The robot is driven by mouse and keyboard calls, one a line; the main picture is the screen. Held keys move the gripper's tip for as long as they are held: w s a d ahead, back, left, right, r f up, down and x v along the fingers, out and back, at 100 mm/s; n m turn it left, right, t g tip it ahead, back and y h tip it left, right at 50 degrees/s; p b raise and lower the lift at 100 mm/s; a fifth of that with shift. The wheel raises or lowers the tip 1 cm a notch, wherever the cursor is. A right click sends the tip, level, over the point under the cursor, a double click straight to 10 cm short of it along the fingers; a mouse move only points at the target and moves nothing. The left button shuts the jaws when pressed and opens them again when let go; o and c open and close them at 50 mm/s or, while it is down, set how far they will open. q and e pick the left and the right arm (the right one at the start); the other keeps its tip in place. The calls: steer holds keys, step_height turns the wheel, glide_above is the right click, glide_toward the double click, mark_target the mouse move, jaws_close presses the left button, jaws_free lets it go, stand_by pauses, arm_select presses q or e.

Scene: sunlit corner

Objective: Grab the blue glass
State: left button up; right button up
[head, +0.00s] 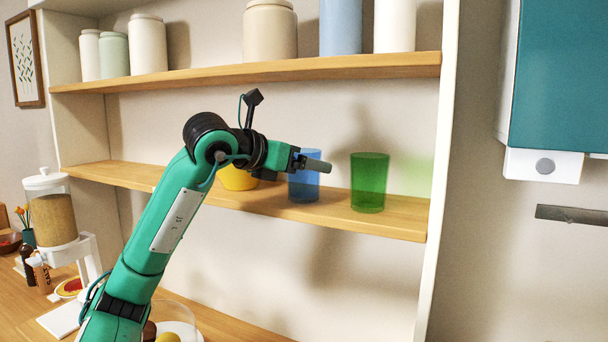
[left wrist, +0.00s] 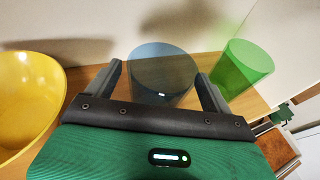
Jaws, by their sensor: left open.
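The blue glass (head: 303,186) stands upright on the middle wooden shelf, between a yellow bowl (head: 238,178) and a green glass (head: 369,183). My left gripper (head: 316,163) is at the blue glass and hides part of its upper side in the head view. In the left wrist view the open fingers of my left gripper (left wrist: 161,88) lie on either side of the blue glass (left wrist: 162,70). I cannot tell whether they touch it. The green glass (left wrist: 243,68) stands to the right in that view. My right gripper is not in view.
The yellow bowl (left wrist: 25,98) is close to the left of my gripper in the left wrist view. An upper shelf (head: 250,73) with several jars runs above my arm. A teal and white dispenser (head: 555,90) hangs on the wall at right.

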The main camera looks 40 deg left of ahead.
arm_select(q)
steer(key=shift+w+f, duration=0.2)
steer(key=shift+w, duration=0.3)
steer(key=shift+s, duration=0.1)
steer(key=c, duration=1.1)
steer(key=shift+c, duration=0.5)
steer(key=shift+r, duration=0.2)
